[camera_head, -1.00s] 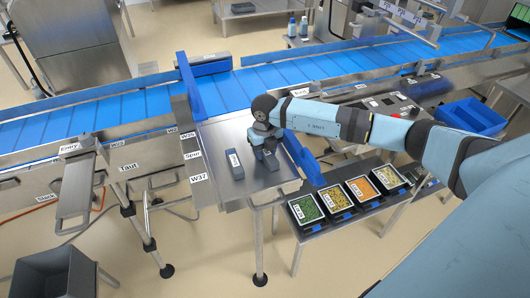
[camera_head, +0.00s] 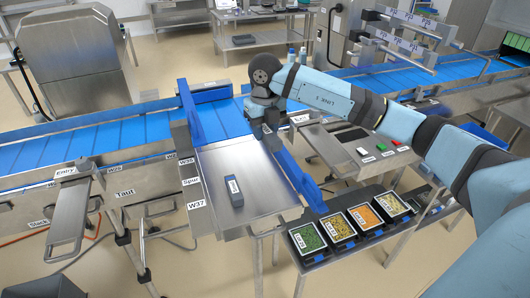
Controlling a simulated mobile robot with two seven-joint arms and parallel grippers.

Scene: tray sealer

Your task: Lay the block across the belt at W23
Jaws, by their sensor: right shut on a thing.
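My right gripper (camera_head: 257,127) is shut on a block, over the far end of the steel side plate near the blue guide and the belt. The held block is mostly hidden by the gripper and arm. A second dark grey block (camera_head: 234,191) with a small label lies on the steel plate (camera_head: 212,163), apart from the gripper. The blue belt (camera_head: 130,127) runs behind the plate from left to right. Small W labels line its front rail (camera_head: 140,158); I cannot clearly read which is W23. My left gripper is out of view.
Several food trays (camera_head: 340,226) sit on a low shelf at front right. A control panel (camera_head: 364,143) lies right of the plate. The left stretch of belt is clear.

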